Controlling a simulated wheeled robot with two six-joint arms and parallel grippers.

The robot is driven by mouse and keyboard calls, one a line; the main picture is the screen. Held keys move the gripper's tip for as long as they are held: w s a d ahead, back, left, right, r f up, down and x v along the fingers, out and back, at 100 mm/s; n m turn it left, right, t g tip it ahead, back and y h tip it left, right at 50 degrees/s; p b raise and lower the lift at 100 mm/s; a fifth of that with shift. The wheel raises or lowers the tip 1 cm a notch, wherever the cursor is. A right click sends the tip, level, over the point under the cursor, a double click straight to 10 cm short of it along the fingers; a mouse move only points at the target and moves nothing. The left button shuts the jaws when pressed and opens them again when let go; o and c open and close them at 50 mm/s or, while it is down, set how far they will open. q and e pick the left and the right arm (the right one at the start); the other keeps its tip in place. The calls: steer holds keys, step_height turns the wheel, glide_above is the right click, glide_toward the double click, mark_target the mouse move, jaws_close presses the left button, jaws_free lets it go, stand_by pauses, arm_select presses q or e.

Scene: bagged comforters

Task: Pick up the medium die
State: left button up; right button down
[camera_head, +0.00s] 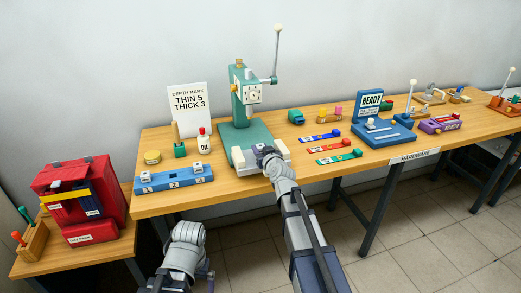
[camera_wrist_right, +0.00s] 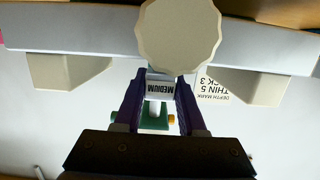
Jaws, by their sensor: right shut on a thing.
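The medium die (camera_wrist_right: 160,85), a small light block labelled MEDIUM, sits between the purple fingers of my right gripper (camera_wrist_right: 160,92) in the right wrist view. The gripper is shut on it. In the head view my right gripper (camera_head: 264,154) is at the front of the green press (camera_head: 247,98), by its pale base, and hides the die. A blue rack (camera_head: 173,180) numbered 1, 2, 3 stands left of the press with pale blocks on its ends. My left gripper (camera_head: 187,238) is low at the bottom, its fingers not clear.
A sign (camera_head: 188,108) reads THIN 5, THICK 3. A white bottle (camera_head: 204,142) stands near it. Coloured bars (camera_head: 335,147) and a blue READY station (camera_head: 371,129) are to the right. A large beige faceted knob (camera_wrist_right: 180,35) is close to the die.

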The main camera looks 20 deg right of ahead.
mark_target(260, 146)
step_height(260, 146, up, 8)
steer(key=p, duration=0.7)
steer(key=shift+r, duration=0.1)
